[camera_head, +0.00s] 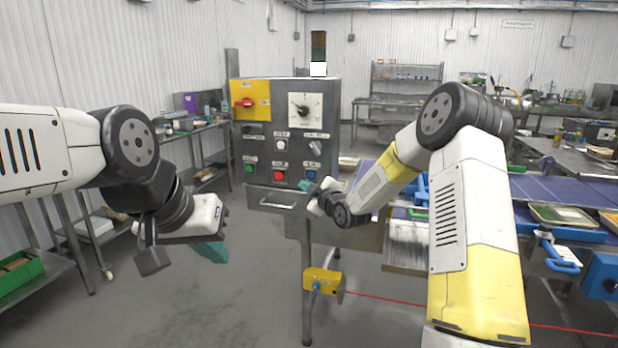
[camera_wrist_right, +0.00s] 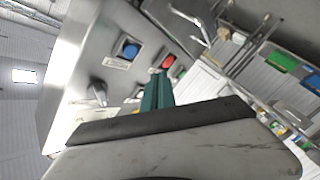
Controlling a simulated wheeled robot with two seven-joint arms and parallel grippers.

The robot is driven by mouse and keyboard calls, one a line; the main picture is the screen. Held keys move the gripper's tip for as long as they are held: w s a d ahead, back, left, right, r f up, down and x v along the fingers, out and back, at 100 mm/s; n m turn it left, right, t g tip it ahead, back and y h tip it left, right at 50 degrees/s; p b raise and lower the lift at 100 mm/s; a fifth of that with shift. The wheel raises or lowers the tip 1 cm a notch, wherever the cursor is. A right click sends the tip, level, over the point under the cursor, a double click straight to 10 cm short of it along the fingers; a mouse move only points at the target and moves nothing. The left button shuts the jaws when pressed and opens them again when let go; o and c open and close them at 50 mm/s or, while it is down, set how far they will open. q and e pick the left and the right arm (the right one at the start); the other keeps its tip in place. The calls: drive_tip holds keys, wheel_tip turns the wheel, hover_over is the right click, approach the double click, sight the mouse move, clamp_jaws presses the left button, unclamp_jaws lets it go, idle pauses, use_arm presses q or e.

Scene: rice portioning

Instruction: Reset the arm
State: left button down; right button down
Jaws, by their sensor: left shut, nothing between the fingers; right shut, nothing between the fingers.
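My left gripper (camera_head: 212,251) hangs at the left of the head view, over the floor, its teal fingers shut and empty. My right gripper (camera_head: 306,185) is in front of the grey control box (camera_head: 262,184), near its lower right buttons. Its teal fingers also show in the right wrist view (camera_wrist_right: 157,93), shut together with nothing between them. In that view the blue button (camera_wrist_right: 130,50) and red button (camera_wrist_right: 168,61) lie just beyond the fingertips. I cannot tell whether the fingers touch the panel. The right arm is bent at the elbow in the head view.
The box bears a yellow switch plate (camera_head: 251,100), a dial (camera_head: 304,109) and several buttons. A yellow sensor (camera_head: 321,281) sits low on its stand. A conveyor (camera_head: 552,189) with trays is at the right. Shelving with a green bin (camera_head: 18,275) is at the left. Open floor lies between.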

drive_tip(key=s+d+r+m+g+h, duration=0.25)
drive_tip(key=s+d+r, duration=0.25)
drive_tip(key=s, duration=0.3)
drive_tip(key=s+d+r+m+g+h, duration=0.2)
drive_tip(key=s+d+r+m+h, duration=0.15)
drive_tip(key=s, duration=0.55)
drive_tip(key=s+d+m+g, duration=0.2)
drive_tip(key=s+m, duration=0.2)
drive_tip(key=s, duration=1)
drive_tip(key=s+d+m+g, duration=0.2)
drive_tip(key=s+d+m, duration=0.1)
drive_tip(key=s, duration=1.1)
drive_tip(key=shift+d+f+m, duration=0.15)
drive_tip(key=shift+f+m, duration=0.3)
drive_tip(key=shift+m, duration=0.35)
